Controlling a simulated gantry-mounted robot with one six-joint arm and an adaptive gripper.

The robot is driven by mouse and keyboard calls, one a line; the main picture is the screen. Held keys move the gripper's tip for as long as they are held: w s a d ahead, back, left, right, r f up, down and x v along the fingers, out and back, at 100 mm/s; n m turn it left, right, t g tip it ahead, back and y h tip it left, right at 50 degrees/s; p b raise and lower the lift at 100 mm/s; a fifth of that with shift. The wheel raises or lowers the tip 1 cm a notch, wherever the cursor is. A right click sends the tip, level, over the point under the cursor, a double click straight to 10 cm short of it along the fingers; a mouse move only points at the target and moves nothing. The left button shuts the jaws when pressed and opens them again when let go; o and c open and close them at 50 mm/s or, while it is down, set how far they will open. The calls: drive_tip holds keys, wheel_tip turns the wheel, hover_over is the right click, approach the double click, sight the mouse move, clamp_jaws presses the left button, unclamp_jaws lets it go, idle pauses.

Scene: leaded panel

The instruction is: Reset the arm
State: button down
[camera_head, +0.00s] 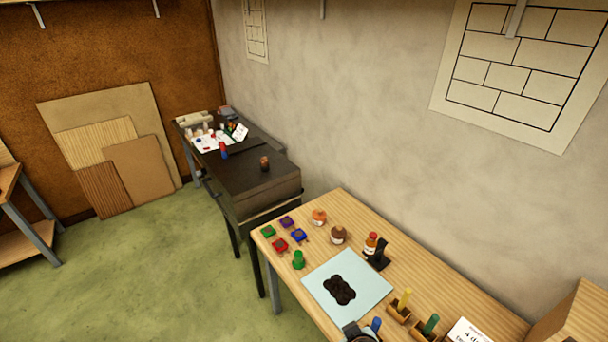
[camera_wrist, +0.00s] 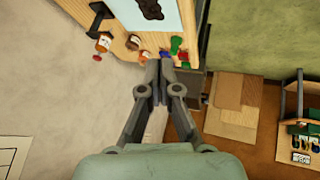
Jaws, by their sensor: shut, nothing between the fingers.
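My gripper (camera_wrist: 159,68) shows in the wrist view, its two grey fingers together at the tips with nothing between them. It hangs free, and its fingertips appear in front of the wooden table's end. I do not make out my gripper in the head view. The wooden table (camera_head: 408,262) stands at the lower right of the head view. On it lies a pale blue sheet (camera_head: 369,273) with a dark lobed shape (camera_head: 340,290). Both also show at the top of the wrist view.
Small coloured blocks, a green piece (camera_head: 298,260), orange and brown bottles (camera_head: 338,235) and a black stand (camera_head: 378,256) crowd the wooden table. A dark bench (camera_head: 240,170) stands behind. Boards (camera_head: 142,165) lean on the brown wall. The green floor (camera_head: 150,270) is open.

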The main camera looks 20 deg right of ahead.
drive_tip(key=s+a+r+m+t+y+p, duration=0.1)
drive_tip(key=s+a+r+t, duration=0.1)
drive_tip(key=a+r, duration=0.7)
drive_tip(key=s+a+r+m+t+y+p, duration=0.1)
drive_tip(key=s+a+r+t, duration=0.2)
drive_tip(key=a+r, duration=0.6)
drive_tip(key=shift+a+r+t, duration=0.35)
drive_tip(key=shift+a+t, duration=0.05)
drive_tip(key=shift+a, duration=0.15)
drive_tip(key=shift+d, duration=0.1)
idle(4.1)
